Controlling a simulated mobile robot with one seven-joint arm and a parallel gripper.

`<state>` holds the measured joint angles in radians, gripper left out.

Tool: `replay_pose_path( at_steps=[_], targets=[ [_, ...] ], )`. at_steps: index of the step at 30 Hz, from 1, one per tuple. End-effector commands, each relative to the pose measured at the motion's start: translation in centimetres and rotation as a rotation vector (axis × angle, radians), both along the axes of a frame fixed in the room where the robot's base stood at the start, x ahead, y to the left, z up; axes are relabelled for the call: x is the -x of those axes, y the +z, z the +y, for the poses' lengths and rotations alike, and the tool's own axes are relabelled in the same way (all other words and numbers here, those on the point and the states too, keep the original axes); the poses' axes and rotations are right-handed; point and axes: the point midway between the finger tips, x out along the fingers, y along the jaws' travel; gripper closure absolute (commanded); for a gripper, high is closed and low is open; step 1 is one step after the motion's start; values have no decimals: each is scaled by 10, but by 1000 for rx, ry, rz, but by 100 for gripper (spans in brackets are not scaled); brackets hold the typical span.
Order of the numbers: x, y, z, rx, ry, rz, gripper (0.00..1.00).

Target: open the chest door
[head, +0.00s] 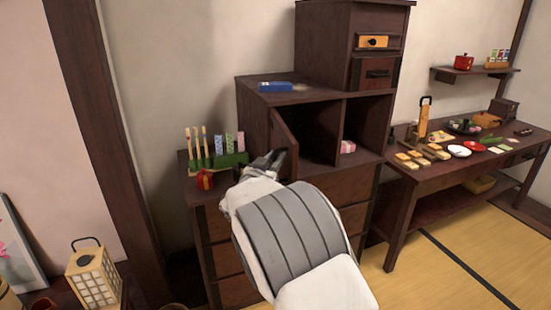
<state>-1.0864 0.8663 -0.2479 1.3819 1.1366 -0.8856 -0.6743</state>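The dark wooden stepped chest (260,112) stands against the wall in the middle of the head view. Its door (284,138) stands swung out at the left side of an open compartment (318,132), and the dark inside shows. My gripper (268,159) is at the lower part of the door, on its left, outer side. The fingertips are small and dark against the wood, so I cannot tell whether they touch the door or how far apart they are. My white and grey arm hides the lower front of the chest.
A blue box (276,87) lies on the chest's middle step. A green holder (232,160) with upright sticks and a red item (205,179) stand on the low step. A pink-and-white item (348,147) sits in the right compartment. A table (400,176) with food stands right; tatami (420,270) is clear.

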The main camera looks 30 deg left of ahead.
Motion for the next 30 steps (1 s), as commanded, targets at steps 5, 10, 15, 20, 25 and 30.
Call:
replay_pose_path(
  at_steps=[5, 10, 15, 20, 25, 30],
  targets=[
    [0, 0, 0, 0, 0, 1, 74],
    [7, 0, 0, 0, 1, 2, 74],
    [31, 0, -3, 0, 3, 3, 74],
    [66, 1, -7, -1, 4, 3, 74],
    [108, 0, -13, 0, 3, 3, 74],
    [143, 0, -18, -1, 3, 2, 74]
  ],
)
